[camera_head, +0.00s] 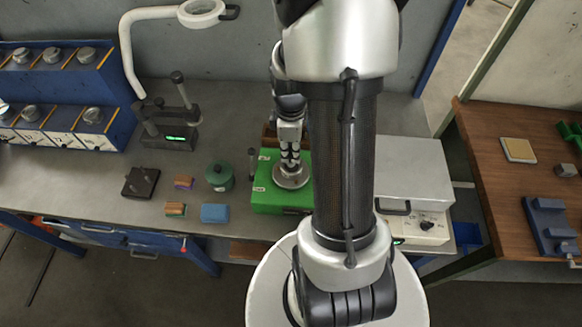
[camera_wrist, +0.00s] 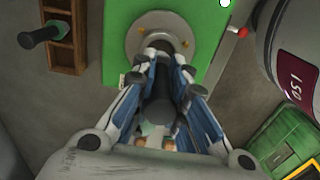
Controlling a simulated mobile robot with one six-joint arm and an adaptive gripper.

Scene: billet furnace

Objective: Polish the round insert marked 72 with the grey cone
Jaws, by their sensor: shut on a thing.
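My gripper (camera_wrist: 168,62) points down over the green block (camera_head: 270,200) and is shut on a dark cylindrical piece (camera_wrist: 158,85). Only its dark upper part shows between the fingers, so I cannot tell whether it is the grey cone. Below the fingertips is a round grey metal disc (camera_wrist: 133,38) with brass-coloured dots, on the green block. The disc also shows in the head view (camera_head: 291,182). I cannot see a number on it, nor tell whether the held piece touches it. Round grey pieces (camera_head: 93,115) sit in the blue rack (camera_head: 122,122) at left; their labels are too small to read.
A wooden holder (camera_wrist: 62,68) with a green-and-black handle (camera_wrist: 42,35) stands beside the block. Left of the block are a green jar (camera_head: 219,178), a blue block (camera_head: 215,214) and a dark plate (camera_head: 141,182). A white box (camera_head: 412,187) stands right.

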